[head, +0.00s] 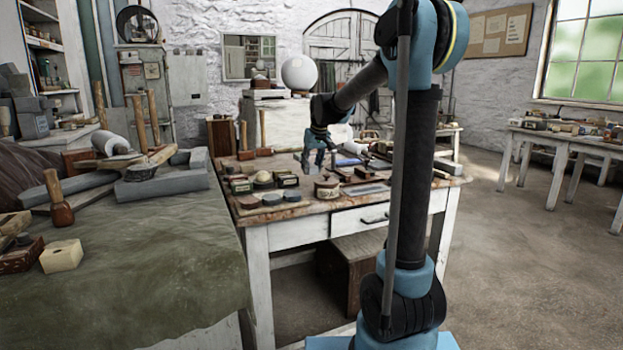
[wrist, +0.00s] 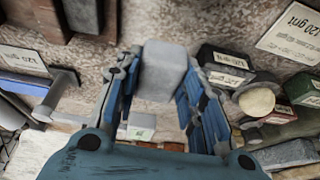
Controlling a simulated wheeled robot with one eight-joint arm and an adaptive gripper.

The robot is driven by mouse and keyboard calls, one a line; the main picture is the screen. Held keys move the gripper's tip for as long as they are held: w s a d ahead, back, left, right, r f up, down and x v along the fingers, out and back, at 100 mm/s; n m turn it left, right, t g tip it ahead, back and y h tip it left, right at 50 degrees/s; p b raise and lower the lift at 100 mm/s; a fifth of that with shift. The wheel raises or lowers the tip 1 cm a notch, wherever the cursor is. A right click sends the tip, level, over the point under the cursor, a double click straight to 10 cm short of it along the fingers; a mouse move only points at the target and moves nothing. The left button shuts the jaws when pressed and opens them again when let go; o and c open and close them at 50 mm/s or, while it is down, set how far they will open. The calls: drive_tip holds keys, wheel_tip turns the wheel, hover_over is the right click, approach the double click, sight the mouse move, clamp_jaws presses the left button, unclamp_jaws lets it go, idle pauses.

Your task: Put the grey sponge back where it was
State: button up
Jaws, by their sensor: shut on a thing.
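The grey sponge (wrist: 164,72) is a pale grey block between my gripper's fingers (wrist: 163,88) in the wrist view. Both fingers press against its sides, and its far end sticks out past them. In the head view my gripper (head: 319,162) hangs over the wooden workbench (head: 310,211), towards its back. The sponge is too small and too covered by the fingers to make out clearly there. How high it is above the bench top is hard to tell.
Several dark blocks and tins, including a labelled box (wrist: 225,66), lie right of my fingers in the wrist view. A small labelled block (wrist: 141,125) shows between the fingers. A mallet (head: 264,134) stands behind.

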sight(312, 175)
drive_tip(key=shift+f, duration=2.1)
drive_tip(key=o, duration=1)
drive_tip(key=shift+c, duration=0.2)
